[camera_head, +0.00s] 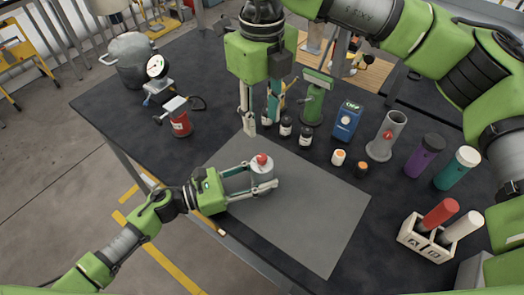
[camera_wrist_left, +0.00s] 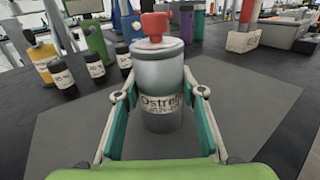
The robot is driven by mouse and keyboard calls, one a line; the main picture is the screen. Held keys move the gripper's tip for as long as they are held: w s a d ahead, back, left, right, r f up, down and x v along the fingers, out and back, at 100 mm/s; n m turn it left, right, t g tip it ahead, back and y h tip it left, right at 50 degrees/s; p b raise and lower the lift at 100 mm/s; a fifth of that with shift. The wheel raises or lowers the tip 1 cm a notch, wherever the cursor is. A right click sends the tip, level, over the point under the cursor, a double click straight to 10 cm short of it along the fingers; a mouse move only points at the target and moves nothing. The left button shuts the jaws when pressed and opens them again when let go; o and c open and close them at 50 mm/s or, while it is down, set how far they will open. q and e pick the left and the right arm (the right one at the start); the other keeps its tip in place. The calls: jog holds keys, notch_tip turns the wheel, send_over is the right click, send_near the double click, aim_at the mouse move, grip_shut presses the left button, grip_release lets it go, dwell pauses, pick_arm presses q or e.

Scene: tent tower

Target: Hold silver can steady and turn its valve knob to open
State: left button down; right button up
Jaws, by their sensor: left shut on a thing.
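The silver can (camera_head: 262,172) stands upright on the grey mat (camera_head: 318,225), with a red valve knob (camera_head: 262,159) on top. It also shows in the left wrist view as a silver can (camera_wrist_left: 160,75) with a label around its lower part and the red knob (camera_wrist_left: 154,25) above. My left gripper (camera_head: 262,181) has its fingers on both sides of the can and is shut on it. My right gripper (camera_head: 260,125) points down above the table behind the can, apart from the knob. Its fingers are spread, with nothing seen between them.
Small dark bottles (camera_head: 285,127), a green device (camera_head: 313,103), a blue box (camera_head: 346,120) and a grey cylinder (camera_head: 387,135) stand behind the mat. A white holder (camera_head: 425,238) with red and white tubes stands at right. The front of the mat is clear.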

aim_at(262, 157)
jog(key=shift+m, duration=0.9)
notch_tip(262, 157, down, 12)
jog(key=shift+r, duration=0.1)
grip_shut()
